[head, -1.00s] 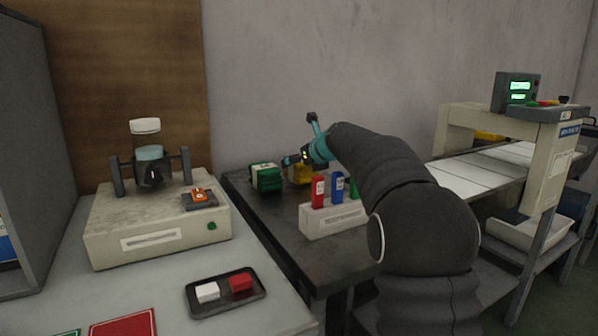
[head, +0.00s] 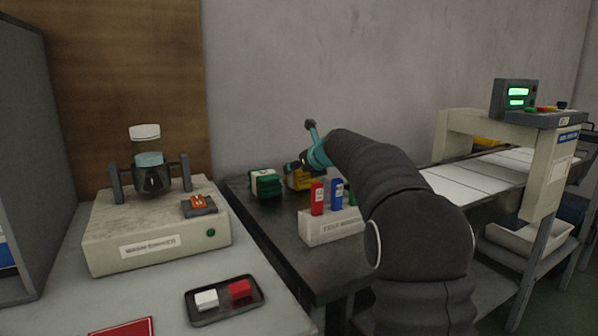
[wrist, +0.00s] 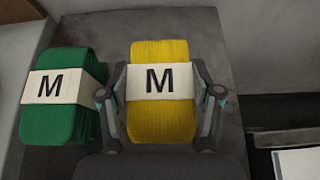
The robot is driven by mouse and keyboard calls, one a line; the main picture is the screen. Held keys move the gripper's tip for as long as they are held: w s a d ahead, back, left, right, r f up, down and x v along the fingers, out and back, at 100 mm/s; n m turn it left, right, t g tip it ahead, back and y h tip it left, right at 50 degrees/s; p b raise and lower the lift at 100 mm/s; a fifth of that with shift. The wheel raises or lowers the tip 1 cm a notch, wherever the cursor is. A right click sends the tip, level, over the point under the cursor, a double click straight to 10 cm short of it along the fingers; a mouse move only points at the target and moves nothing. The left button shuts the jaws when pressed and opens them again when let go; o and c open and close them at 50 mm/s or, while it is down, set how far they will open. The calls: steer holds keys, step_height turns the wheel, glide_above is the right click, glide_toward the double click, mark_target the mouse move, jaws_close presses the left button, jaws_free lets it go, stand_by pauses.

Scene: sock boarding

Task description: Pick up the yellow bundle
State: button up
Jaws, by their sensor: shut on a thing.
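The yellow bundle (wrist: 161,112) is a folded ribbed stack with a white band marked M. In the wrist view it lies between the two fingers of my gripper (wrist: 160,98), which is shut on it from both sides. In the head view the yellow bundle (head: 300,180) shows only in part at the back of the dark table, behind my gripper (head: 297,168) and arm. Whether it is clear of the table top I cannot tell.
A green bundle (wrist: 62,98) with an M band lies just left of the yellow one. A holder (head: 330,228) with red, blue and green upright blocks stands in front. A wall is behind, a conveyor (head: 475,180) at right, a bench machine (head: 155,232) at left.

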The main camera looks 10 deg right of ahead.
steer(key=r, duration=0.2)
steer(key=r+p, duration=0.1)
steer(key=r, duration=0.1)
steer(key=shift+w+d+r+p, duration=0.1)
steer(key=shift+d+r+p, duration=0.1)
steer(key=shift+r+p, duration=0.1)
steer(key=w+d+r, duration=0.4)
steer(key=d+r, duration=0.2)
steer(key=d, duration=0.4)
steer(key=shift+w, duration=0.3)
